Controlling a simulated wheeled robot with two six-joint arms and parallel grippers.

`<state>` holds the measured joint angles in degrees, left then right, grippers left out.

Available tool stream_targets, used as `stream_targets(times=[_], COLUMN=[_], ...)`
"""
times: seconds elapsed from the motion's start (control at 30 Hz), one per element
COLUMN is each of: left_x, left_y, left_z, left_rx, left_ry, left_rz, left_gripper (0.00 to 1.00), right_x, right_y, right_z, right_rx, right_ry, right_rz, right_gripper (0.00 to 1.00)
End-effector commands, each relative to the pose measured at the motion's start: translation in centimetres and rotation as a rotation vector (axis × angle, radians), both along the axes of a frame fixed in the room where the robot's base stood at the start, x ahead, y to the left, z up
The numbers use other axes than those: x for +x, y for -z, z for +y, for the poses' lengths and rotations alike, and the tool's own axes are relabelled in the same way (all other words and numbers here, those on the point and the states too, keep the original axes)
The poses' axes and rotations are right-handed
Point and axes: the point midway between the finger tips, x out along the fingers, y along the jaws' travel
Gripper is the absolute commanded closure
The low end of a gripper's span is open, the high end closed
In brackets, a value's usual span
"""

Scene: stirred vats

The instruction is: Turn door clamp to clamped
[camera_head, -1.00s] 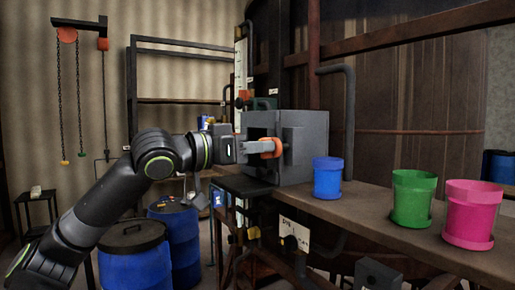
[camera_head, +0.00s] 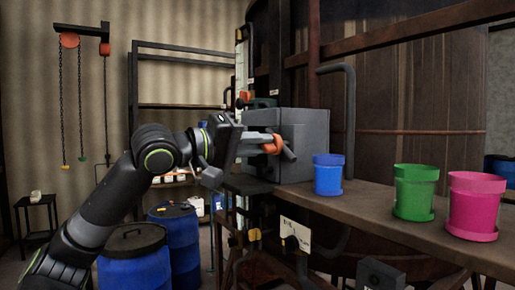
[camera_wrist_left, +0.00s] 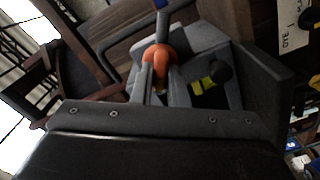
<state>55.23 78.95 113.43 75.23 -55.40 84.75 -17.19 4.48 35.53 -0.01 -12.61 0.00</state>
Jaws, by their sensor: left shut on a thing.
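A grey metal box (camera_head: 308,140) stands at the left end of the bench. An orange clamp piece (camera_head: 274,145) is at its front left, with a dark slanting bar beside it. My left gripper (camera_head: 270,143) reaches in from the left and is shut on the orange piece. In the left wrist view the orange clamp piece (camera_wrist_left: 160,54) sits between the two grey fingers of the left gripper (camera_wrist_left: 158,72). A dark round knob (camera_wrist_left: 221,72) is to their right, by a yellow-and-black label (camera_wrist_left: 202,86). The gripper hides part of the box front. My right gripper is not in view.
Blue (camera_head: 328,175), green (camera_head: 414,192) and pink (camera_head: 473,206) pots stand on the bench (camera_head: 375,212) right of the box. Blue drums (camera_head: 135,262) stand on the floor under my left arm. A dark pipe (camera_head: 350,120) rises behind the bench.

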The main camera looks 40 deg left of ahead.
Motion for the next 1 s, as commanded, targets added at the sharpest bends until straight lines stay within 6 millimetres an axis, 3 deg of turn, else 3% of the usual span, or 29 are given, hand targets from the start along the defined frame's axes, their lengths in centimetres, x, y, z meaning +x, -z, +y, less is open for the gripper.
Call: stream_targets(times=[0.5, 1.0], left_x=[0.0, 0.0], left_y=[0.2, 0.2], left_z=[0.1, 0.1], left_rx=[-0.393, -0.528], left_ry=[-0.002, -0.002], left_rz=[0.159, 0.218], left_gripper=[1.00, 1.00], right_x=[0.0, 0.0], right_y=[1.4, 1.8], right_z=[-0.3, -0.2], right_rx=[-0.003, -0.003], right_ry=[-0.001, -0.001], right_rz=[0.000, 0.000], right_gripper=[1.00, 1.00])
